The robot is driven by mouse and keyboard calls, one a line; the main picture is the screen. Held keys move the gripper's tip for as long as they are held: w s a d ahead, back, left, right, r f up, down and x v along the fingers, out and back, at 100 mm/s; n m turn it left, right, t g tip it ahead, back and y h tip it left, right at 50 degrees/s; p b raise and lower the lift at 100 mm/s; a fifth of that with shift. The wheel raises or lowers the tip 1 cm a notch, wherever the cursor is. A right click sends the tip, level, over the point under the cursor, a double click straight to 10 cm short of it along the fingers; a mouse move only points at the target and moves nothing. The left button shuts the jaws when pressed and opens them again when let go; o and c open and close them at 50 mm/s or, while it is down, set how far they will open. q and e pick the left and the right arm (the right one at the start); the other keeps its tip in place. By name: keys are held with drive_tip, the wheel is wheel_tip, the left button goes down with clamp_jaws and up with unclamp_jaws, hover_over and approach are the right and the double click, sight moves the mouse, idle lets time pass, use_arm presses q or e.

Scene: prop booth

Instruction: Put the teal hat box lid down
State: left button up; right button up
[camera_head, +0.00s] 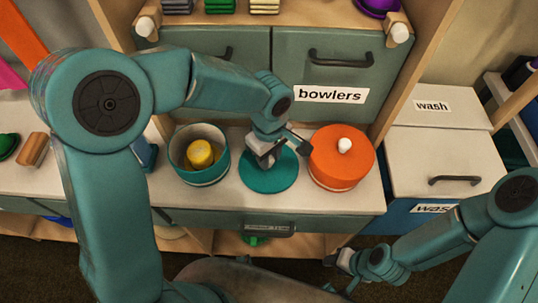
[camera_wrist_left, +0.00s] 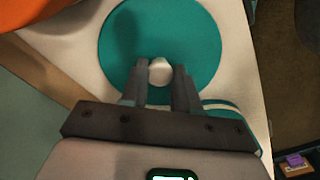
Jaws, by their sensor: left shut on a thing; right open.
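The teal hat box lid (camera_head: 268,178) is a flat disc, level over the white counter between the open teal hat box (camera_head: 207,177) and the orange box. I cannot tell whether it touches the counter. My left gripper (camera_head: 271,157) is above the lid, shut on its pale knob. In the left wrist view the fingers (camera_wrist_left: 160,76) stand on both sides of the knob (camera_wrist_left: 160,69), with the lid (camera_wrist_left: 195,40) beyond. The hat box holds a yellow thing (camera_head: 199,154). My right gripper (camera_head: 342,272) is open and empty, low in front of the counter.
An orange box (camera_head: 342,172) with a white knob stands close to the lid's right. The drawers behind include one labelled "bowlers" (camera_head: 330,95). A white "wash" bin (camera_head: 440,160) stands to the right. A little bare counter (camera_head: 300,205) shows in front.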

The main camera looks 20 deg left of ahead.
use_arm(q)
drive_tip(key=shift+f, duration=0.25)
drive_tip(key=shift+f+b, duration=0.15)
drive_tip(key=shift+b, duration=0.15)
drive_tip(key=o, duration=1)
drive_tip(key=shift+o, duration=0.2)
drive_tip(key=shift+r, duration=0.2)
